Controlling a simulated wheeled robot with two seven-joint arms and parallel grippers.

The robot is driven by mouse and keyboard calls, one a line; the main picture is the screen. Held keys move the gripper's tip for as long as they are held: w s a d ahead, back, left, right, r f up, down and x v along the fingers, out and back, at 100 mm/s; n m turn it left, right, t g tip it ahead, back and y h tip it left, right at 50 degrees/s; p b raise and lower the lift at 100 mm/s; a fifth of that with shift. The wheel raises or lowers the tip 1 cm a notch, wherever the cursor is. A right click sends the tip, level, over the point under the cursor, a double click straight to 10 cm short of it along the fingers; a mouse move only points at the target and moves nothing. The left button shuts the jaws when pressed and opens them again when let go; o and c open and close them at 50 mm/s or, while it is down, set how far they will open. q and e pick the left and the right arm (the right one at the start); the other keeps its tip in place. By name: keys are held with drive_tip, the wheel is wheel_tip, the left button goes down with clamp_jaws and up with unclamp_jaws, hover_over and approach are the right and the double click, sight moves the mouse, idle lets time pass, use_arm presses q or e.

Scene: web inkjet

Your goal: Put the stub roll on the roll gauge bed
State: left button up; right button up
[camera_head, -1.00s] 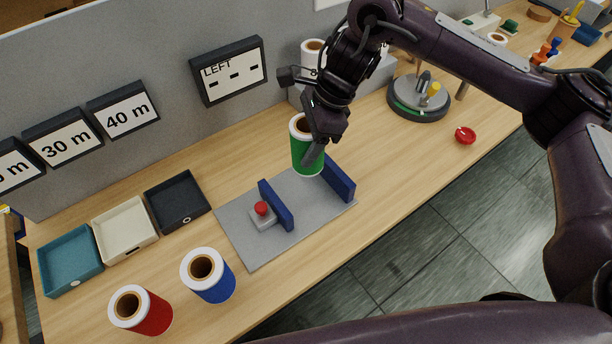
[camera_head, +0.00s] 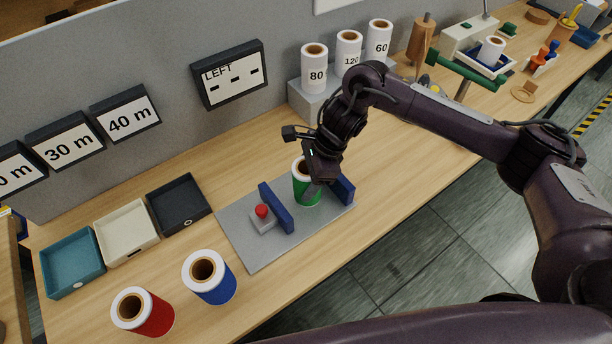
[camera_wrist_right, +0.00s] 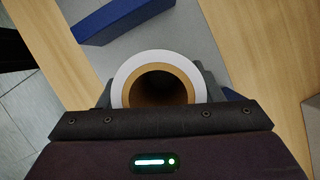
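The green roll (camera_head: 307,190), with a white rim and brown core, stands upright between the two blue walls of the grey roll gauge bed (camera_head: 245,240). Whether its base touches the plate, I cannot tell. My right gripper (camera_head: 318,178) is shut on it from above, hiding part of its upper side. In the right wrist view the roll's white ring (camera_wrist_right: 158,62) sits between the dark fingers, with a blue wall (camera_wrist_right: 125,20) beyond it. My left gripper is not in view.
A red button (camera_head: 262,211) is on the bed beside the left blue wall. A red roll (camera_head: 154,318) and a blue roll (camera_head: 216,288) stand at the front left. Teal, cream and black trays (camera_head: 178,205) lie left. White numbered rolls (camera_head: 314,72) stand behind.

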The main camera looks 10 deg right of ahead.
drive_tip(key=o, duration=0.5)
drive_tip(key=shift+c, duration=0.2)
drive_tip(key=shift+d+r, duration=0.25)
drive_tip(key=shift+r, duration=0.3)
drive_tip(key=b+v, duration=0.1)
drive_tip(key=v, duration=0.4)
drive_tip(key=shift+b, duration=0.3)
drive_tip(key=v, duration=0.6)
drive_tip(key=shift+a+p, duration=0.1)
drive_tip(key=shift+p, duration=0.3)
